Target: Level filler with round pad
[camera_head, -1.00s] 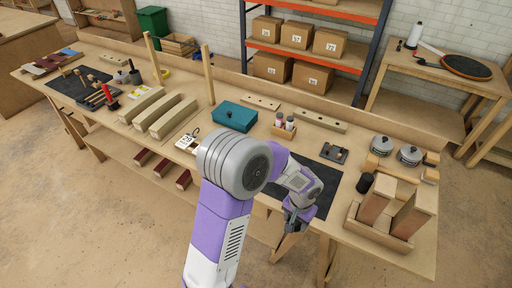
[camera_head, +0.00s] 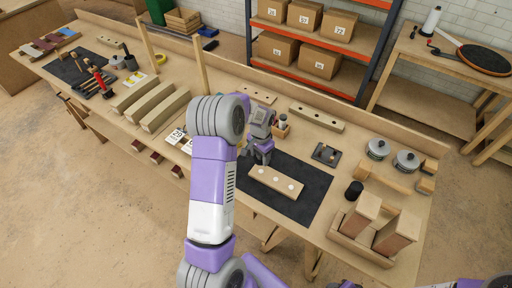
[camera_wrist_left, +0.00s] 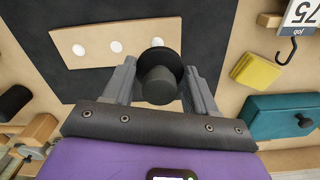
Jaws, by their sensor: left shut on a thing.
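My left gripper (camera_wrist_left: 160,92) is shut on the dark knob of a round black pad (camera_wrist_left: 172,58) in the left wrist view. The pad's disc is partly hidden behind the knob and fingers. A light wooden board (camera_head: 270,187) lies on a dark mat (camera_head: 318,178); the board (camera_wrist_left: 128,32) also shows in the wrist view with three white filler spots in a row. The pad appears at the board's end, close to one spot; I cannot tell whether it touches. In the head view my left gripper (camera_head: 262,156) is at the board's far left end. My right gripper is out of view.
A black cylinder (camera_head: 354,190) and an open wooden box with blocks (camera_head: 352,246) stand right of the mat. A teal box (camera_wrist_left: 282,116) and a yellow block (camera_wrist_left: 256,71) show in the wrist view.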

